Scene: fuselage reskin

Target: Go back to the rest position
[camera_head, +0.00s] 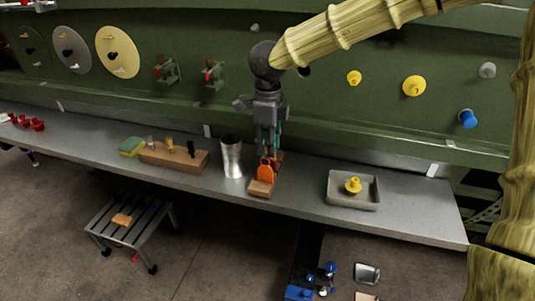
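My gripper (268,152) hangs fingers-down over the grey bench (305,190), in front of the green fuselage panel. Its fingertips are just above or behind an orange tool (265,172) that stands with a wooden block (261,188) near the bench's front edge. I cannot tell whether the fingers touch it or how far apart they are. My arm reaches in from the upper right.
A metal cup (231,158) stands just left of my gripper. Further left are a wooden tool holder (175,158) and a sponge (132,147). A grey tray (353,204) with a yellow piece (353,185) is at right. A stool (131,223) stands on the floor.

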